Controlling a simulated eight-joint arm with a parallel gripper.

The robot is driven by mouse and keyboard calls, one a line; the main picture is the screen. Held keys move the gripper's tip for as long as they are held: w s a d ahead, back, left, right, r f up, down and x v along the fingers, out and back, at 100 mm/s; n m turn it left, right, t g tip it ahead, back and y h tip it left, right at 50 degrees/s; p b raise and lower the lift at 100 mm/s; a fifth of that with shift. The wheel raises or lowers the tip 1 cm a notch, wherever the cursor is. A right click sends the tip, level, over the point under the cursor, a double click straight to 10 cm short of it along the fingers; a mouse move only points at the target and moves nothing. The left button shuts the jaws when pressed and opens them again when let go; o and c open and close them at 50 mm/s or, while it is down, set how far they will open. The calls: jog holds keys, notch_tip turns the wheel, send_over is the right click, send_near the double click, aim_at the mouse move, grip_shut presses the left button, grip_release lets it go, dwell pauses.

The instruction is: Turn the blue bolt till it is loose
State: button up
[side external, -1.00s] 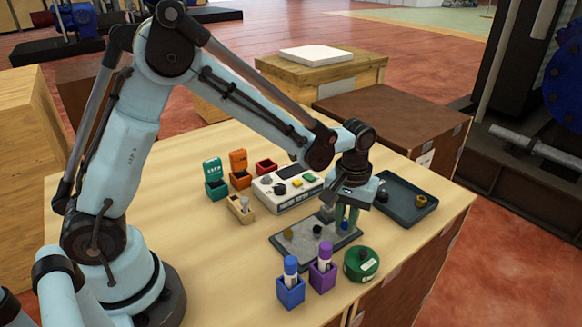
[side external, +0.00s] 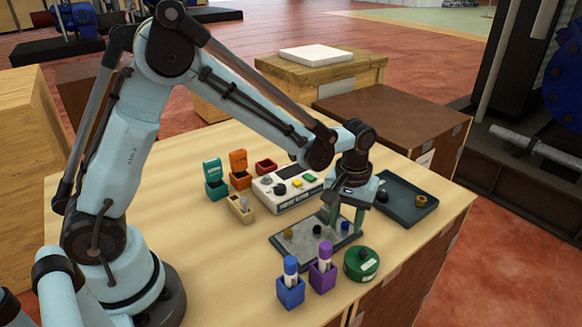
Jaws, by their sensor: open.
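The blue bolt (side external: 345,226) sits at the right end of the grey metal plate (side external: 300,248) on the table. I cannot tell from this view how far the bolt stands out of the plate.
A yellowish bolt (side external: 288,234) and a dark bolt (side external: 317,229) are on the same plate. Blue (side external: 291,292) and purple (side external: 322,277) holders and a green round container (side external: 361,264) stand in front. A dark tray (side external: 405,206) lies right; a white control box (side external: 290,190) stands behind.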

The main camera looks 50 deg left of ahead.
aim_at(345, 225)
jog(key=shift+r, duration=0.15)
notch_tip(345, 225, up, 12)
dwell(0.5)
jog(key=s+a+m+t, duration=0.5)
jog(key=s+a+t, duration=0.2)
jog(key=s, duration=0.5)
jog(key=shift+s+a+m, duration=0.15)
jog(key=shift+s+m, duration=0.15)
